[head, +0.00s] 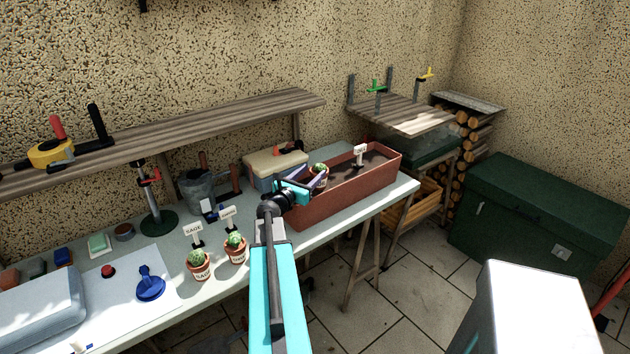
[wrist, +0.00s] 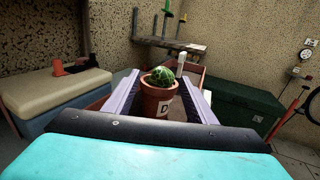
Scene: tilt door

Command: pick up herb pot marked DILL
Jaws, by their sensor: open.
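A terracotta herb pot (head: 320,181) with a round green plant is at the left end of the long red-brown trough. The pot's base is hidden.
Two similar pots (head: 200,267) (head: 236,251) with white tags stand on the workbench at the front; one tag reads SAGE. The trough (head: 350,196) holds soil and a white tag (head: 360,151). A cream-lidded box (head: 275,165) is behind my gripper, under the wooden shelf (head: 200,127).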

